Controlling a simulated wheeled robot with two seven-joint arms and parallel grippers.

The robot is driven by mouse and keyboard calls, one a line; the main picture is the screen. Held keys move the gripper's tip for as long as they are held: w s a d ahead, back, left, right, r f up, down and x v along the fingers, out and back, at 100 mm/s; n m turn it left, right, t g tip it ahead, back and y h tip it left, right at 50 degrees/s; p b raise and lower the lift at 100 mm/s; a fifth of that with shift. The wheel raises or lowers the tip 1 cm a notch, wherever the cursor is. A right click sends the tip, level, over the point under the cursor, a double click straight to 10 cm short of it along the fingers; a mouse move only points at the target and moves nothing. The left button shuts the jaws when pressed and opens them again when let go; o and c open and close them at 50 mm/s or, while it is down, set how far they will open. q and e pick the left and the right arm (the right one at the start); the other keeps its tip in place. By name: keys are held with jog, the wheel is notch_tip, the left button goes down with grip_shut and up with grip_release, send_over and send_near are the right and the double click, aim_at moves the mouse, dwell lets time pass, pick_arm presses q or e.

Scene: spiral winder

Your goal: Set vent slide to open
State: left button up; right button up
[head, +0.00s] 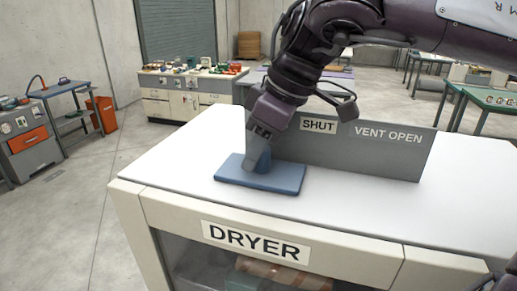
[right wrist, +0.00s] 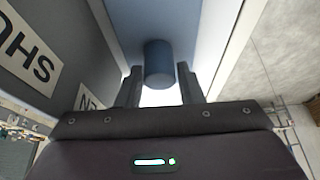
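The vent slide is a flat blue plate (head: 285,181) with a round blue knob (right wrist: 159,60). It lies on the white dryer top, at the left part of the grey panel (head: 385,160). The panel carries a SHUT label (head: 318,126) and, further right, the words VENT OPEN (head: 388,135). The plate is left of both. My right gripper (head: 256,160) points down at the knob. In the right wrist view its fingers (right wrist: 158,88) are apart on either side of the knob, with a gap on each side.
The dryer front has a DRYER label (head: 255,242). The white top (head: 165,168) is clear to the left of the plate. The grey panel stands upright close behind the plate. Benches and a cabinet (head: 185,92) stand well back on the floor.

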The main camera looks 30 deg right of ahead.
aim_at(276, 173)
jog(key=shift+o, duration=1.2)
jog(key=shift+s, duration=0.1)
jog(key=shift+d, duration=0.1)
jog(key=shift+d+r+b, duration=0.15)
jog(key=shift+r+b, duration=0.15)
jog(key=shift+r, duration=0.05)
pick_arm(q)
jog(key=shift+w+d+f+b, duration=0.15)
jog(key=shift+w+f+b, duration=0.35)
jog(key=shift+w+f, duration=0.25)
pick_arm(e)
jog(key=v, duration=0.7)
jog(key=shift+s, duration=0.1)
pick_arm(q)
jog(key=shift+w+r, duration=0.1)
pick_arm(e)
jog(key=shift+f, duration=0.1)
